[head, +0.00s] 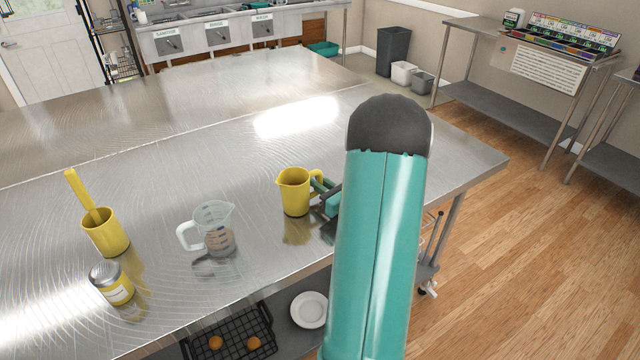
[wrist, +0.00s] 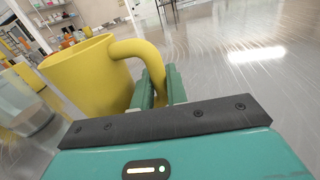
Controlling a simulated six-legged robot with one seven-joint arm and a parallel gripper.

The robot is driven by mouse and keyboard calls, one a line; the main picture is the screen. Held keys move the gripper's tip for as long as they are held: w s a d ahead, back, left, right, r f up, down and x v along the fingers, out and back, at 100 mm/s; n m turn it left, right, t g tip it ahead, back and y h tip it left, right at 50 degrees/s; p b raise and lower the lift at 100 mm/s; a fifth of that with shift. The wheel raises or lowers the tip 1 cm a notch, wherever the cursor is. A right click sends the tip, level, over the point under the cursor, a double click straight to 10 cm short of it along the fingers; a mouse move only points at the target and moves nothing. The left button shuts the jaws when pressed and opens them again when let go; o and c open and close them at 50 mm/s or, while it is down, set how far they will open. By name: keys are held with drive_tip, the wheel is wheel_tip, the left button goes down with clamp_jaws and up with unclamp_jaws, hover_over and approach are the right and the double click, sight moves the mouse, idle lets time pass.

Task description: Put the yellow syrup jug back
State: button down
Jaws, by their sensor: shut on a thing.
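The yellow syrup jug (head: 294,194) is upright at the steel table, right of the clear measuring jug. Its handle points right, toward my gripper (head: 322,193). In the wrist view the yellow jug (wrist: 85,80) fills the left side, and my gripper (wrist: 160,88) is shut on its handle. I cannot tell for sure whether the jug's base touches the table. My teal arm hides part of the table to the right.
A lower shelf holds a black basket (head: 232,338) and a white plate (head: 309,310).

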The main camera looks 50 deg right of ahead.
drive_tip(key=shift+f, duration=0.15)
drive_tip(key=c, duration=1.4)
unclamp_jaws()
